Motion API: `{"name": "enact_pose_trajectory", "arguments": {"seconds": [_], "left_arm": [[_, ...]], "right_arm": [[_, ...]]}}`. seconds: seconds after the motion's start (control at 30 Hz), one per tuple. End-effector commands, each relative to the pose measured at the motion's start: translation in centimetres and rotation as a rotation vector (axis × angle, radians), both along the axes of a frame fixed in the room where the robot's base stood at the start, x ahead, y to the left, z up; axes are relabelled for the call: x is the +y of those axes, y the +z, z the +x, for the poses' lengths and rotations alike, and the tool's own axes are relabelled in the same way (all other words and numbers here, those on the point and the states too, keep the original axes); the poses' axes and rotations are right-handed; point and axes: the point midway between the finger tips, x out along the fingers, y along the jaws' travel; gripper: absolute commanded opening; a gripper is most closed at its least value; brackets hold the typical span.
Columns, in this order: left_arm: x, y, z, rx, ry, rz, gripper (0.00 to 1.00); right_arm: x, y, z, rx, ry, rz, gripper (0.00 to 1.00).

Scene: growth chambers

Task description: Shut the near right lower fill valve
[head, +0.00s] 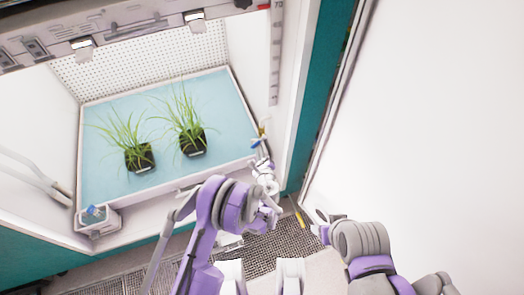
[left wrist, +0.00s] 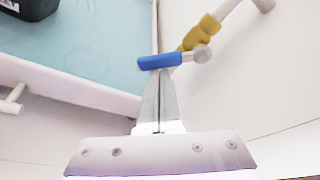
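The fill valve has a yellow body (left wrist: 200,33) on a pale pipe and a blue lever handle (left wrist: 160,61). In the head view, its blue handle (head: 255,143) shows small at the right front corner of the blue tray. My left gripper (head: 260,155) reaches up to it from below. In the left wrist view the fingers (left wrist: 158,90) are together, with their tips at the near edge of the handle. I cannot tell whether they touch it. The handle lies across the picture, at an angle to the pipe. My right arm shows at lower right; its fingers are not visible.
The blue tray (head: 100,180) holds two potted grass plants (head: 139,155) (head: 192,140). A teal door frame (head: 307,100) and white panel (head: 430,110) stand to the right. Another blue-topped fitting (head: 95,212) is at the front left corner. Dark grating (head: 285,242) lies below.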

Motion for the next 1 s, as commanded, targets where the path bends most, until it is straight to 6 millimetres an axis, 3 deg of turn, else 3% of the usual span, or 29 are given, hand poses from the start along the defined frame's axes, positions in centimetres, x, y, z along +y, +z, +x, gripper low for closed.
{"name": "enact_pose_trajectory", "arguments": {"seconds": [0.6,1.0], "left_arm": [[1.7,2.2,-0.5,0.163,-0.001,0.505,0.00],[2.0,2.9,-0.6,0.172,-0.001,0.532,0.00]], "right_arm": [[0.0,-0.3,0.1,0.000,0.000,0.000,0.60],[0.0,-0.3,0.1,0.000,0.000,0.000,0.60]]}}
